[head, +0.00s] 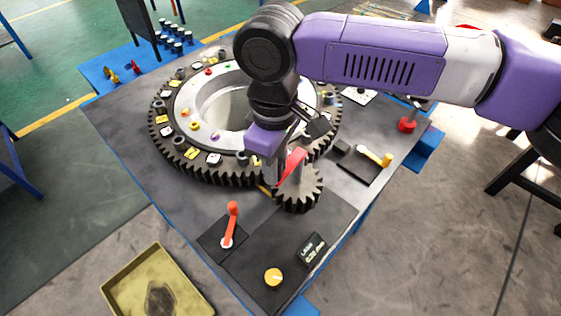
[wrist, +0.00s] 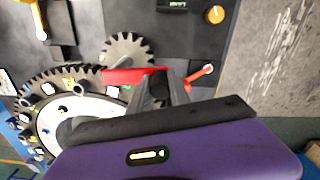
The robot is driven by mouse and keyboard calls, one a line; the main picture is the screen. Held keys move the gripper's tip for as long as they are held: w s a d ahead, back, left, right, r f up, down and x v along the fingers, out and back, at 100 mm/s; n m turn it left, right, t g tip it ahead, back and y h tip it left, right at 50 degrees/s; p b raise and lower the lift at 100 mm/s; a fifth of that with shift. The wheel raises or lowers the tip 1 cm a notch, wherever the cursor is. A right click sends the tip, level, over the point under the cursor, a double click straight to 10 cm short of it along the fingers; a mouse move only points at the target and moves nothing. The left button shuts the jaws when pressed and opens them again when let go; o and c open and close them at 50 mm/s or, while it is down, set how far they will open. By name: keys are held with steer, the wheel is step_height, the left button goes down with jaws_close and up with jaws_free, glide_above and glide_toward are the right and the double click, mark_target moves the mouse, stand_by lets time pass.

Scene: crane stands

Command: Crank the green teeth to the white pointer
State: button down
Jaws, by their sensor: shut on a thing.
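The large dark ring gear (head: 235,178) lies flat on the bench. A small dark pinion (head: 300,198) meshes with its near right side and also shows in the wrist view (wrist: 127,47). A red crank arm (head: 293,164) sits over the pinion; it crosses the wrist view (wrist: 125,76) between my fingers and the gear. My gripper (head: 274,172) points down at the crank, its fingers (wrist: 160,88) shut on the crank's handle, which they mostly hide. I cannot make out the green teeth or the white pointer; my arm covers part of the ring.
An orange-red lever (head: 232,222), a yellow knob (head: 273,277) and a small display (head: 312,248) are near the front. A yellow-handled lever (head: 377,157) and a red knob (head: 407,124) are at right. A yellow tray (head: 157,286) lies front left.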

steer(key=shift+w+a+r+m+p, duration=0.1)
steer(key=shift+w+a+m+p, duration=0.3)
steer(key=shift+m+p, duration=0.25)
steer(key=shift+w+a+m+p, duration=0.4)
steer(key=shift+m+p, duration=0.05)
steer(key=shift+m, duration=0.4)
steer(key=c, duration=1.2)
jaws_free()
steer(key=shift+s, duration=0.1)
step_height(320, 180, up, 8)
steer(key=b, duration=0.1)
